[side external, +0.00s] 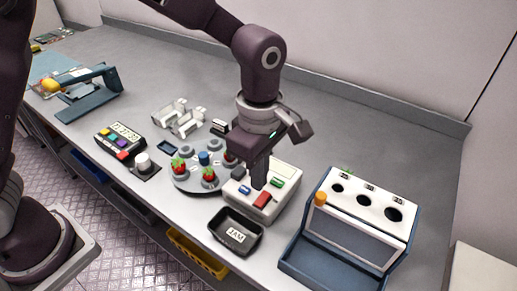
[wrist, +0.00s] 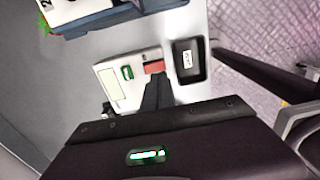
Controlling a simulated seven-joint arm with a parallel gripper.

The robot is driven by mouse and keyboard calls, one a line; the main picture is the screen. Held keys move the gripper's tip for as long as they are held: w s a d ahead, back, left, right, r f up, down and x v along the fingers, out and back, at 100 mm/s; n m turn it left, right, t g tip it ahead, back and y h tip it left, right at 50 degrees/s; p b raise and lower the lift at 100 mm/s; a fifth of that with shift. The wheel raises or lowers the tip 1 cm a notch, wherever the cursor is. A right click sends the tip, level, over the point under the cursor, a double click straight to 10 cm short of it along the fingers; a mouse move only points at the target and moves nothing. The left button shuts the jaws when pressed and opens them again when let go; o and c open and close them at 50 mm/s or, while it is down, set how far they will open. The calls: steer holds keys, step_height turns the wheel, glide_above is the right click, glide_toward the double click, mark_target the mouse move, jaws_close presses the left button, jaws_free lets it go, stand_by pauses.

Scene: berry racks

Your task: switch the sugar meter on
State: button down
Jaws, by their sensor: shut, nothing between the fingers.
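The sugar meter is most likely the white box (side external: 287,172) in the middle of the bench. Its top has a red switch (side external: 262,200), a green part (side external: 278,183) and a blue part (side external: 244,190). In the wrist view the box (wrist: 113,66) shows the green part (wrist: 127,72), the red switch (wrist: 154,67) and a pale panel. My gripper (side external: 259,186) is shut and empty, pointing down at the box top beside the red switch. In the wrist view its fingertips (wrist: 157,84) hide part of the top near the red switch. I cannot tell whether they touch it.
A black JAM tray (side external: 218,228) stands close in front of the box. A blue and white rack with round holes (side external: 345,232) stands to the right. A round carousel with strawberries (side external: 190,184) is close on the left, with a keypad device (side external: 120,140) beyond. The back bench is clear.

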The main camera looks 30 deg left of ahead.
mark_target(258, 202)
step_height(258, 202, up, 9)
steer(key=shift+s+r, duration=0.15)
